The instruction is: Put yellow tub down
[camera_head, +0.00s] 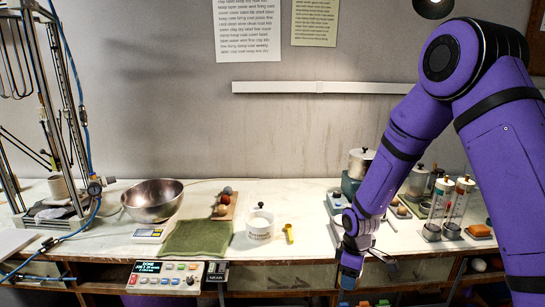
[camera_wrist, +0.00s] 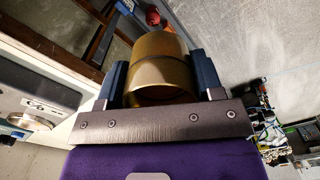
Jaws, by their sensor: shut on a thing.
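The yellow tub (camera_wrist: 160,48) is a dull gold cylinder between the two dark blue fingers of my gripper (camera_wrist: 161,78) in the wrist view. The fingers are shut on it from both sides. In the head view my gripper (camera_head: 350,275) points down at the front edge of the white worktop (camera_head: 310,198), right of the middle. I cannot make out the tub there. Whether the tub touches any surface is unclear.
On the worktop stand a metal bowl (camera_head: 152,200), a green cloth (camera_head: 198,238), a white tub (camera_head: 260,224) and a small yellow scoop (camera_head: 288,233). Clear tubes (camera_head: 460,205) stand at the right. Open shelves (camera_head: 410,285) lie below the front edge. Bare worktop shows behind the scoop.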

